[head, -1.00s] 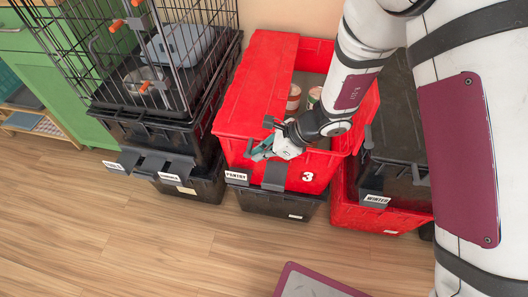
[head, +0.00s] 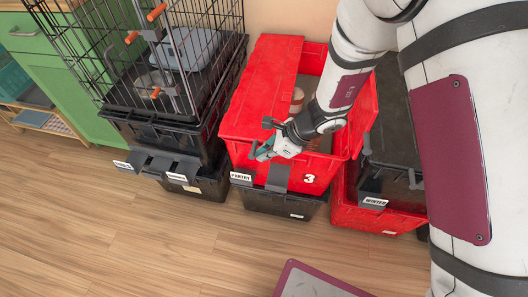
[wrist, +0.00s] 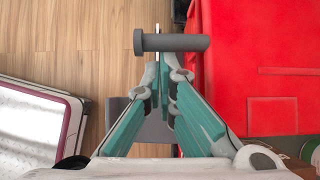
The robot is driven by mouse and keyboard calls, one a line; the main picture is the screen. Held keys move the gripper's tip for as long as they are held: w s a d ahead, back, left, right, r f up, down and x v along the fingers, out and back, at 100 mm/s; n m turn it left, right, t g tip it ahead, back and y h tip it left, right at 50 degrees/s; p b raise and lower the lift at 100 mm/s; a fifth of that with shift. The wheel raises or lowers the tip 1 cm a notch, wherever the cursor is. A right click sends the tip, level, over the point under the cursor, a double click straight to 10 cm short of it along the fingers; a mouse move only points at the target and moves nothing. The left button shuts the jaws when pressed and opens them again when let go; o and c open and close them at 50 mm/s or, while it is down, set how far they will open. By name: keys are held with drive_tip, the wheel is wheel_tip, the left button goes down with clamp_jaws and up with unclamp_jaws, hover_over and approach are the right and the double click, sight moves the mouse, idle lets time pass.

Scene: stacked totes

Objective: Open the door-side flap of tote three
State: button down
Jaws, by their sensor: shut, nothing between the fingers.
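Tote three (head: 245,150) is red, with a white "3" on its front, and sits on a black tote. Its left flap (head: 268,80) lies closed; this red top also fills the right of the wrist view (wrist: 255,35). The right side of the top is open and a can (head: 297,98) shows inside. My gripper (head: 258,153) is shut and empty at the tote's front top edge, by the left flap's front corner. In the wrist view its teal fingers (wrist: 160,72) meet just left of the red edge. A dark grey bar (wrist: 172,42) lies just past the fingertips; contact is unclear.
A wire crate (head: 160,60) stands on black totes at the left. A black tote labelled "WINTER" (head: 385,185) sits on a red one at the right. The wooden floor (head: 150,250) in front is mostly clear.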

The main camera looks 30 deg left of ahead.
drive_tip(key=r+h+p, duration=0.1)
drive_tip(key=r+p, duration=0.1)
drive_tip(key=p, duration=0.2)
drive_tip(key=a+r+h+p, duration=0.1)
drive_tip(key=r+p, duration=0.1)
drive_tip(key=p, duration=0.2)
drive_tip(key=r+t+h+p, duration=0.1)
drive_tip(key=r+h+p, duration=0.1)
drive_tip(key=p, duration=0.3)
drive_tip(key=shift+s+a, duration=0.3)
drive_tip(key=shift+s, duration=0.1)
drive_tip(key=shift+s+a+r+h+p, duration=0.1)
drive_tip(key=shift+a+r+h+p, duration=0.4)
drive_tip(key=shift+r+h+p, duration=0.55)
drive_tip(key=s+a+r+h, duration=0.1)
drive_tip(key=s+a+r, duration=0.1)
drive_tip(key=a+r, duration=0.4)
drive_tip(key=shift+s+a+t, duration=0.2)
drive_tip(key=shift+a+t, duration=0.2)
drive_tip(key=shift+a, duration=2.15)
drive_tip(key=shift+r+h, duration=0.15)
drive_tip(key=shift+h, duration=0.1)
